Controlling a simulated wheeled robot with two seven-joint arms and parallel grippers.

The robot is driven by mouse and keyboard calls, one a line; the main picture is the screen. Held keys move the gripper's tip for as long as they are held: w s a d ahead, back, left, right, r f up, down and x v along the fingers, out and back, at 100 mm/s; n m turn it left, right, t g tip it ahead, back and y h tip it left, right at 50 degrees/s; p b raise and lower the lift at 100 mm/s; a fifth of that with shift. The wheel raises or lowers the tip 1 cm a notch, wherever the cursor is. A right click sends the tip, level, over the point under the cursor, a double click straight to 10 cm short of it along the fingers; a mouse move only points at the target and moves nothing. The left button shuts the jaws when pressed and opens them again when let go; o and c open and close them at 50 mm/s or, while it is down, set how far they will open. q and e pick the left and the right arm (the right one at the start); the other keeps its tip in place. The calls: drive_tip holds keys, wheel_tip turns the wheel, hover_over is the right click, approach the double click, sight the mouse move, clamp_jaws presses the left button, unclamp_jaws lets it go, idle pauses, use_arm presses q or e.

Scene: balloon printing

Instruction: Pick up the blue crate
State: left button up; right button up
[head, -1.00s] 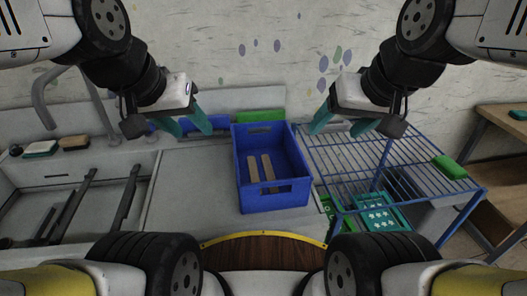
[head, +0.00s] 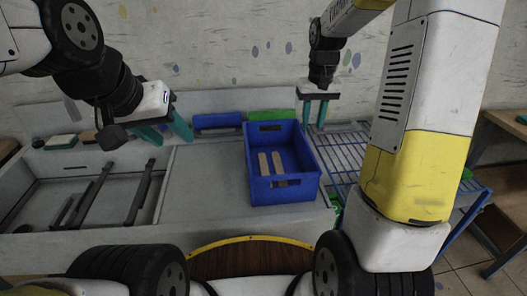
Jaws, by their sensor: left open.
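The blue crate (head: 283,192) stands upright on the grey counter, right of the sink. Two pale brown bars (head: 271,163) show inside it. My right gripper (head: 314,125) points down beside the crate's far right corner. Its two teal fingers are apart with nothing seen between them; whether one touches the rim I cannot tell. My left gripper (head: 168,133) is open and empty, above the counter to the left of the crate, clear of it.
A blue wire rack (head: 345,150) stands right of the crate, partly hidden by my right arm. A green item (head: 271,115) and a blue item (head: 217,121) lie behind the crate. The sink (head: 90,195) is at left. The counter left of the crate is clear.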

sight(306, 141)
drive_tip(key=shift+g, duration=0.4)
drive_tip(key=f, duration=0.1)
drive_tip(key=w+f, duration=0.2)
drive_tip(key=f, duration=0.1)
drive_tip(key=shift+a+f, duration=0.1)
drive_tip(key=shift+a, duration=0.05)
drive_tip(key=f, duration=0.7)
drive_tip(key=shift+s+a+f, duration=0.2)
drive_tip(key=shift+f, duration=0.15)
drive_tip(key=shift+c, duration=0.4)
clamp_jaws()
drive_tip(key=shift+r, duration=0.1)
